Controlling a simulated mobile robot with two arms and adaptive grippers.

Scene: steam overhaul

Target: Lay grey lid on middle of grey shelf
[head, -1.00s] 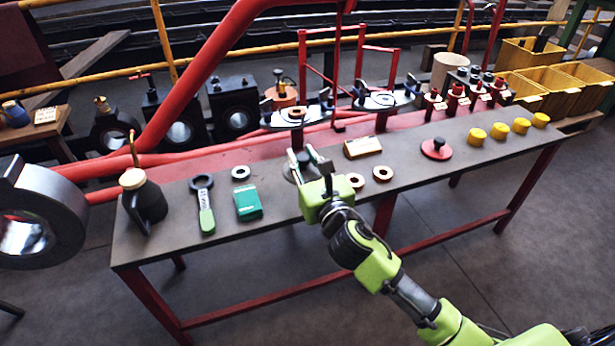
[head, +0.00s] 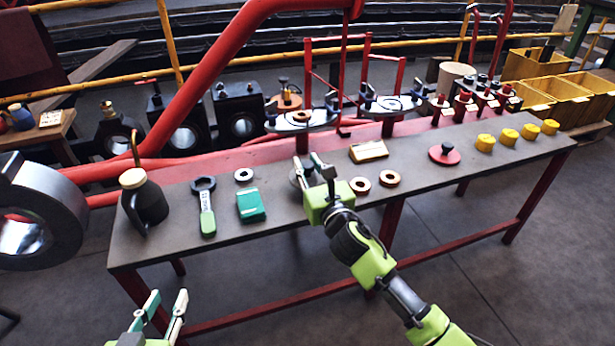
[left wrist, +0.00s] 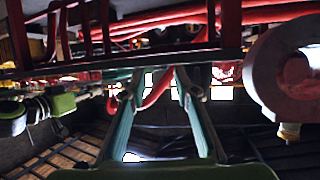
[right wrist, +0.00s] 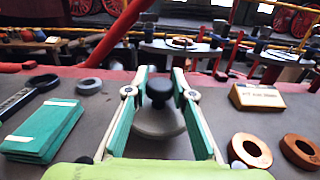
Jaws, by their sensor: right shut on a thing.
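The grey lid (right wrist: 158,122), a round disc with a black knob, lies on the grey-topped bench in the right wrist view. In the head view the lid (head: 296,176) is mostly hidden by my right gripper (head: 308,162). In the right wrist view my right gripper (right wrist: 160,75) has its fingers on both sides of the knob and is shut on it. My left gripper (head: 168,295) is open and empty, low in front of the bench's left end. Two pale grey plates (head: 300,122) stand behind the bench; I cannot tell which surface is the grey shelf.
On the bench (head: 270,220) a green box (head: 250,206), spanner (head: 206,208) and oil can (head: 145,200) stand left of the lid. A tan box (head: 368,151), copper rings (head: 389,179) and a red lid (head: 444,156) lie right. A red pipe (head: 215,80) slopes behind.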

